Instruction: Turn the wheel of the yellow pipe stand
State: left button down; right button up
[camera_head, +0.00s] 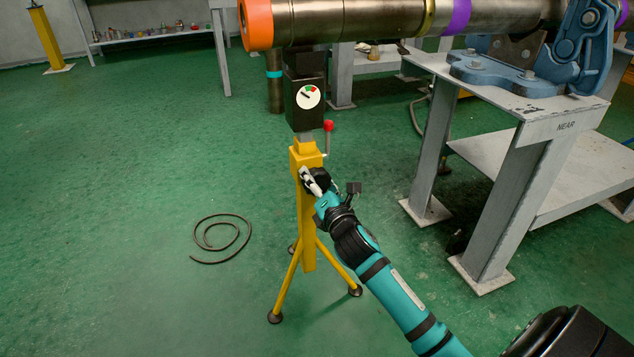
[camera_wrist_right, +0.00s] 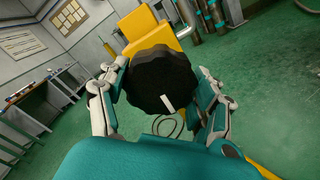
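The yellow pipe stand (camera_head: 306,222) stands upright on its tripod legs in the head view. Its black wheel (camera_wrist_right: 160,79) has a lobed rim and a white mark at lower right. My right gripper (camera_head: 314,181) is at the wheel on the front of the stand's post and partly hides it. In the right wrist view the fingers (camera_wrist_right: 163,88) lie on either side of the wheel, close to its rim. I cannot tell whether both pads press on it. My left gripper is not in view.
A metal pipe (camera_head: 355,20) with an orange end runs above the stand. A dial gauge (camera_head: 308,96) and a red-knobbed lever (camera_head: 328,126) sit above the wheel. A grey table (camera_head: 500,100) with a blue vise (camera_head: 580,45) stands right. A coiled hose (camera_head: 222,240) lies on open floor.

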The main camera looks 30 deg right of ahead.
jog(key=c, duration=0.4)
jog(key=shift+m+p, duration=0.3)
